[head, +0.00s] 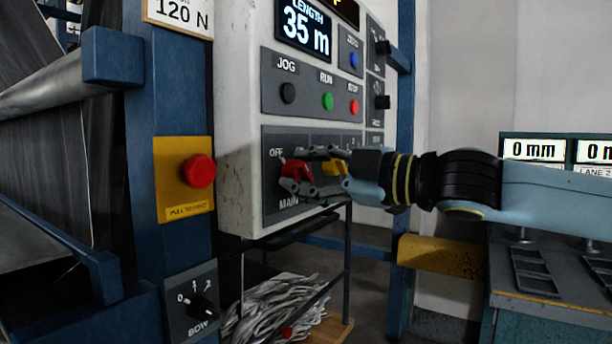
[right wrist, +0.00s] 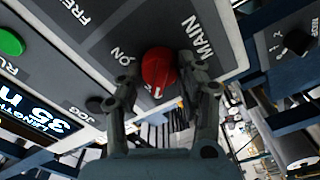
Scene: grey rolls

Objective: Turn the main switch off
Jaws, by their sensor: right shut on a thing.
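The red main switch knob (head: 297,170) is on the lower grey panel of the white control box, with OFF at its upper left and MAIN below it. My right gripper (head: 288,176) reaches in from the right and is shut on the knob, with fingers on either side. In the right wrist view the red knob (right wrist: 160,66) sits between the two fingers (right wrist: 158,78), with the ON and MAIN labels near it. A white mark shows at its lower edge. The fingers hide part of the knob, and I cannot tell its exact turn. My left gripper is not in view.
A yellow switch (head: 335,167) sits just right of the main switch, close to my fingers. Above are the black, green and red buttons (head: 327,101) and the 35 m display (head: 304,27). A red stop button (head: 198,171) is on the blue post at left.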

